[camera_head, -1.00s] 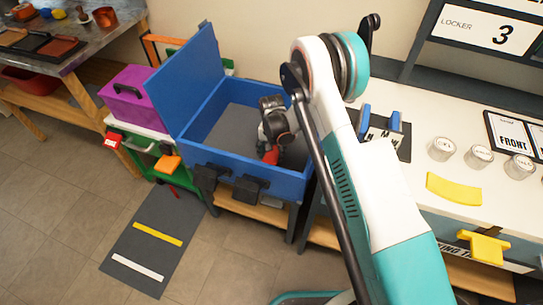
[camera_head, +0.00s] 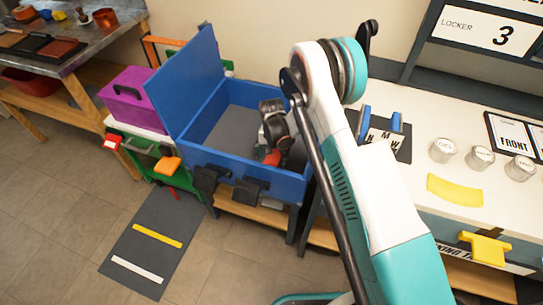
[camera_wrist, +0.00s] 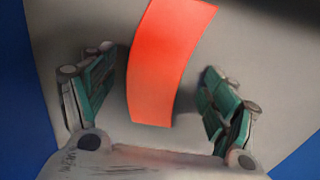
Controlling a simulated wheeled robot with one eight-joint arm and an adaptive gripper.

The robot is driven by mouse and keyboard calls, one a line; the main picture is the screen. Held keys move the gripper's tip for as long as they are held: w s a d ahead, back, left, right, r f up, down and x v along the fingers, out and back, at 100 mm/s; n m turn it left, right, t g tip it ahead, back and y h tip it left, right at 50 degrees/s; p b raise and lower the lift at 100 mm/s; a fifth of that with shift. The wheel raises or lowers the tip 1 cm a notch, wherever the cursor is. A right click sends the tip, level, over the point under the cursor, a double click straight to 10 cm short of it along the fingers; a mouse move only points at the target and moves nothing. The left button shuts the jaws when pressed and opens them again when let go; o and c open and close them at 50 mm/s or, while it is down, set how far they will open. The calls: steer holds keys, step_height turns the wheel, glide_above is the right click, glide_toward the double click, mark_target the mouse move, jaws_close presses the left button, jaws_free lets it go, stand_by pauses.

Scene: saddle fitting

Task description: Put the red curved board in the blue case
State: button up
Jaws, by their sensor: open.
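The blue case (camera_head: 285,187) stands with its lid raised, its grey floor showing. The red curved board (camera_wrist: 163,62) lies over the grey floor inside the case in the wrist view. A small red patch of it (camera_head: 272,158) shows beside my gripper in the head view. My gripper (camera_wrist: 156,70) is open, with one finger on each side of the board and a gap on both sides. In the head view my gripper (camera_head: 274,148) is down inside the case, and my arm hides the case's right end. Whether the board rests flat is hard to tell.
A purple box (camera_head: 135,97) stands left of the case. Black latches (camera_head: 250,190) hang on the case's front. A white counter (camera_head: 425,160) at the right holds clear jars (camera_head: 443,150) and a yellow curved piece (camera_head: 455,190). A dark mat (camera_head: 150,250) lies on the floor.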

step_height(320, 180, up, 12)
steer(key=r+p, duration=0.1)
steer(key=p, duration=0.3)
step_height(320, 180, up, 16)
steer(key=n+t, duration=0.1)
steer(key=t, duration=0.1)
glide_above(272, 158)
steer(key=s+d, duration=0.3)
steer(key=d, duration=0.2)
steer(key=s+d+r+t, duration=0.1)
steer(key=s+d+r, duration=0.2)
steer(key=r, duration=0.3)
steer(key=s+d+r, duration=0.3)
steer(key=s+r, duration=0.1)
steer(key=r, duration=0.2)
steer(key=s+d+r+n+t, duration=0.1)
steer(key=s+d+r, duration=0.1)
steer(key=s, duration=0.5)
steer(key=s+d+r+n+t, duration=0.1)
steer(key=s+d+r, duration=0.1)
steer(key=s, duration=0.5)
steer(key=s+d+r+n+t, duration=0.1)
steer(key=s+d+r+t, duration=0.1)
steer(key=s+d, duration=0.2)
steer(key=s, duration=0.3)
steer(key=shift+s+d+r, duration=0.2)
steer(key=shift+s+r, duration=0.05)
steer(key=shift+r, duration=0.1)
steer(key=shift+d, duration=0.1)
